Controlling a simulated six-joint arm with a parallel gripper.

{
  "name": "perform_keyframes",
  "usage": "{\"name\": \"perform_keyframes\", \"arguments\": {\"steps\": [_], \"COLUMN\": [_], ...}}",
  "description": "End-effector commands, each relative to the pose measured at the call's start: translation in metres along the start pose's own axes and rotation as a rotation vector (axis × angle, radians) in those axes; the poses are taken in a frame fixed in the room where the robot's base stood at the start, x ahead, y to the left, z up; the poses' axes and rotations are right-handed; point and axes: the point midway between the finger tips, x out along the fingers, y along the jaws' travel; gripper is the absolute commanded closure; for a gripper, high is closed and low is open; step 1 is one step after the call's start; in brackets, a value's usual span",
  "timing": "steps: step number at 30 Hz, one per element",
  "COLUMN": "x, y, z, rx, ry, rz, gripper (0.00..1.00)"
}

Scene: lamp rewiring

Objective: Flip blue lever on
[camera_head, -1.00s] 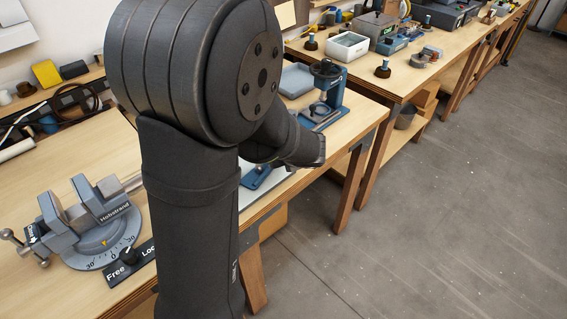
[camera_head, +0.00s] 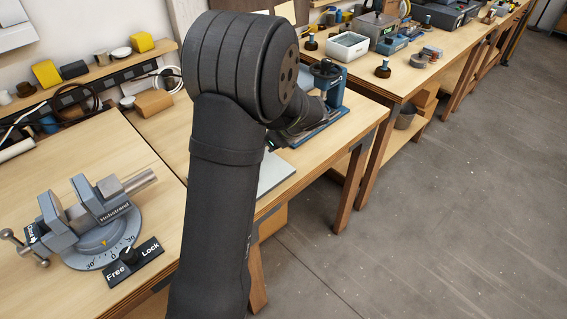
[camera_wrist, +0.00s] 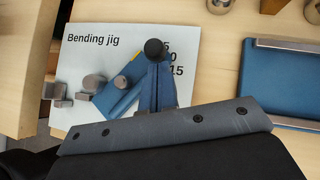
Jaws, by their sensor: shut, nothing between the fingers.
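The blue lever (camera_wrist: 160,84) with a round black knob shows in the wrist view on the white plate labelled "Bending jig" (camera_wrist: 85,60). In the head view the plate (camera_head: 274,174) shows partly, and my arm hides the lever.
A grey vise (camera_head: 95,215) stands at front left beside a Free/Lock switch (camera_head: 133,258). A blue press-like device (camera_head: 336,95) is on the bench behind my gripper. The left bench top is mostly clear.

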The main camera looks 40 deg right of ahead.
Motion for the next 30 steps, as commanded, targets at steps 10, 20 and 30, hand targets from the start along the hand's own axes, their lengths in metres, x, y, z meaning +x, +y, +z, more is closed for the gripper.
{"name": "perform_keyframes", "arguments": {"steps": [10,20,30], "x": [0.004,0.002,-0.051], "y": [0.001,0.001,0.000], "z": [0.005,0.004,-0.027], "rx": [-0.019,-0.018,-0.018], "ry": [-0.004,-0.006,-0.001], "rz": [0.019,0.019,0.008], "gripper": [1.00,1.00,1.00]}}
